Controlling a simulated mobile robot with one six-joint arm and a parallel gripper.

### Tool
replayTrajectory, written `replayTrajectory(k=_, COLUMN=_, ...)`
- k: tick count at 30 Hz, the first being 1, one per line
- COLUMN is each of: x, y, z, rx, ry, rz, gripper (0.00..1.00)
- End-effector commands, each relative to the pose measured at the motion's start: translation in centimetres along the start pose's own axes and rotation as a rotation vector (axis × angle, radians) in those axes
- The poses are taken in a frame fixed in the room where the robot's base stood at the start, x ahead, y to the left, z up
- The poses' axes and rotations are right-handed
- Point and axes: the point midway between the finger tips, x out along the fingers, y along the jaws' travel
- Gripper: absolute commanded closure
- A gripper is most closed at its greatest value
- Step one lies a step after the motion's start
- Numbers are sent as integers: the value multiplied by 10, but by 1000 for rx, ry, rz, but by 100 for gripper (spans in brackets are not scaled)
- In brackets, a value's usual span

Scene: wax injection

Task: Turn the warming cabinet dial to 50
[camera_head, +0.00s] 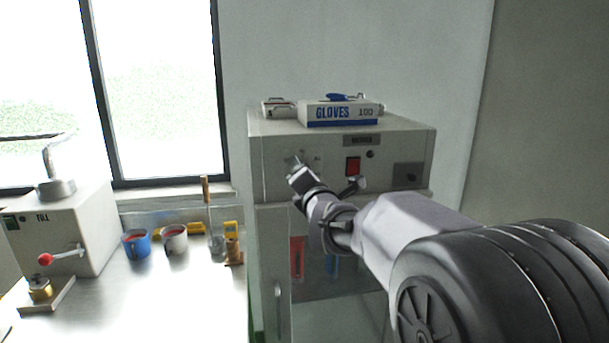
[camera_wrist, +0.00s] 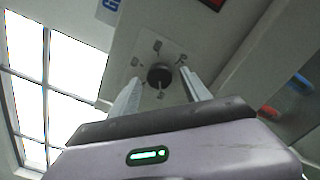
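The warming cabinet (camera_head: 278,131) stands right of the bench, its front panel facing me. In the wrist view its round black dial (camera_wrist: 160,75) sits on the pale panel, ringed by small printed marks too blurred to read. My gripper (camera_head: 297,166) is at the panel's left part and hides most of the dial in the head view. In the wrist view its two fingers are spread, one on each side of the dial, with gaps showing. I cannot tell whether the fingertips reach beside the dial or stop short of it. The dial's setting is unclear.
A red switch (camera_head: 353,166) is right of the dial. A glove box (camera_head: 341,113) lies on the cabinet.

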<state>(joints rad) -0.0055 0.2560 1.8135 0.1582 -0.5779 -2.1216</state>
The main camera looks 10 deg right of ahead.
Motion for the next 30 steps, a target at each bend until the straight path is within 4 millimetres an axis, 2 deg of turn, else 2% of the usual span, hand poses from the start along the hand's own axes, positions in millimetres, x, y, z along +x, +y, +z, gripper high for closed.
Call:
replayTrajectory(k=5, x=0, y=0, z=0, rx=1, ry=0, rz=0, gripper=45)
replayTrajectory(k=8, x=-7, y=1, z=1, rx=1, ry=0, rz=0, gripper=45)
replayTrajectory(k=11, x=-27, y=2, z=2, rx=1, ry=-1, rz=0, gripper=45)
replayTrajectory(k=18, x=-108, y=2, z=2, rx=0, ry=-1, rz=1, gripper=45)
replayTrajectory(k=21, x=-137, y=2, z=2, rx=0, ry=-1, rz=1, gripper=45)
replayTrajectory(k=25, x=-162, y=1, z=1, rx=1, ry=-1, rz=1, gripper=45)
replayTrajectory(k=30, x=-174, y=0, z=0, rx=1, ry=0, rz=0, gripper=45)
